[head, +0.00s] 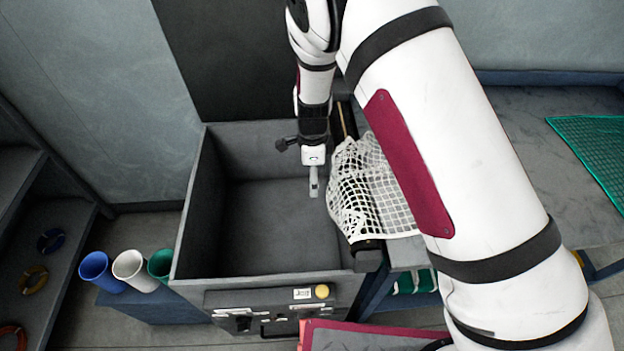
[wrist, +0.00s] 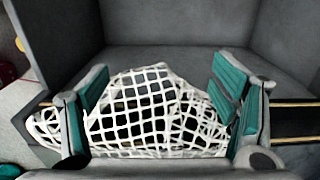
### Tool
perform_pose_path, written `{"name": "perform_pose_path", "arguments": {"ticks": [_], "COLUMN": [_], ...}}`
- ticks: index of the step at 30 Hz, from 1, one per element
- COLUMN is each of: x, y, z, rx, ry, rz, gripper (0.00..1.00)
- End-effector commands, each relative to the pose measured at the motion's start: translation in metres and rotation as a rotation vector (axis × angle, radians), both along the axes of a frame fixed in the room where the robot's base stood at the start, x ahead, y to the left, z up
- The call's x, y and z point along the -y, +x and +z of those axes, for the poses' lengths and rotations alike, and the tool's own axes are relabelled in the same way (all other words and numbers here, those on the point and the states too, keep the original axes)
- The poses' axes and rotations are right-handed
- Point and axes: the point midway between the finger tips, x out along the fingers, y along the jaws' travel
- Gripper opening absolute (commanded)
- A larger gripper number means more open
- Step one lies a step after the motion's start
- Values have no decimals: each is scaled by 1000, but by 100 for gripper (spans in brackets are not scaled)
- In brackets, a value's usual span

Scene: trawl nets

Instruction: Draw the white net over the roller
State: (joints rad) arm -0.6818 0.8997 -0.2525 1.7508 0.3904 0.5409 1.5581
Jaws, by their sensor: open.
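The white net (head: 352,190) lies across the roller (head: 368,244) at the bin's right edge. Its left part hangs a little over the bin side, and its right part lies on the table, partly hidden behind my arm. My gripper (head: 314,188) is over the bin, just left of the net's edge. In the wrist view my gripper (wrist: 161,92) is open, with its teal-padded fingers apart and the white net (wrist: 145,108) showing between and below them. The roller (wrist: 297,122) shows as a dark bar at the right; the net hides its middle. I cannot tell whether the fingers touch the net.
The grey bin (head: 206,215) is open and looks empty. A green net (head: 597,150) lies on the grey table (head: 530,140) at the right. Blue (head: 98,270), white (head: 132,268) and green (head: 160,264) cups stand left of the bin. A shelf with coloured rings is at far left.

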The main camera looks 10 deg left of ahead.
Motion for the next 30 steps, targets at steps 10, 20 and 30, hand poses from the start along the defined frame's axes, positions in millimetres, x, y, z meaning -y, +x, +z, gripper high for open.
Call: {"name": "perform_pose_path", "arguments": {"ticks": [10,20,30], "x": [0,-1,-1], "y": [0,1,1], "z": [9,38,104], "rx": [1,4,4], "ry": [0,1,2], "rz": [0,2,1], "gripper": [80,80,80]}}
